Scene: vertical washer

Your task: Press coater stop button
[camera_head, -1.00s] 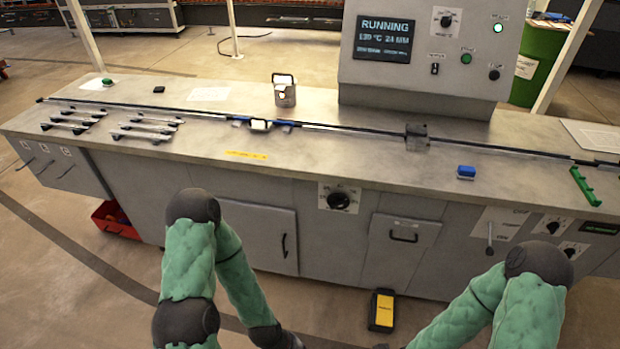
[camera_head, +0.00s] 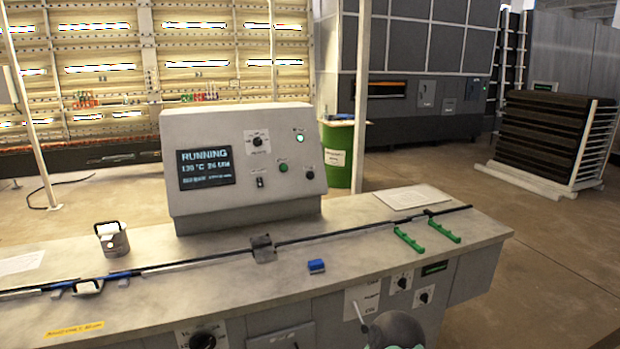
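A grey control console (camera_head: 245,200) stands on the back of the bench, and its display (camera_head: 206,167) reads RUNNING with a temperature and a length. On its sloped face are a green button (camera_head: 283,167), a black round button (camera_head: 309,175), a small switch (camera_head: 260,182), a rotary knob (camera_head: 257,141) and a lit green lamp (camera_head: 300,137). The small labels are too blurred to read, so I cannot tell which button is marked stop. Neither gripper is in view. Only a rounded joint of my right arm shows at the bottom edge, well below the console.
The bench top (camera_head: 420,230) carries a dark rail, a grey block (camera_head: 262,248), a blue block (camera_head: 316,266), green brackets (camera_head: 408,239) and a small can (camera_head: 112,240). Knobs (camera_head: 401,281) sit on the bench front. A green drum (camera_head: 338,152) stands behind.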

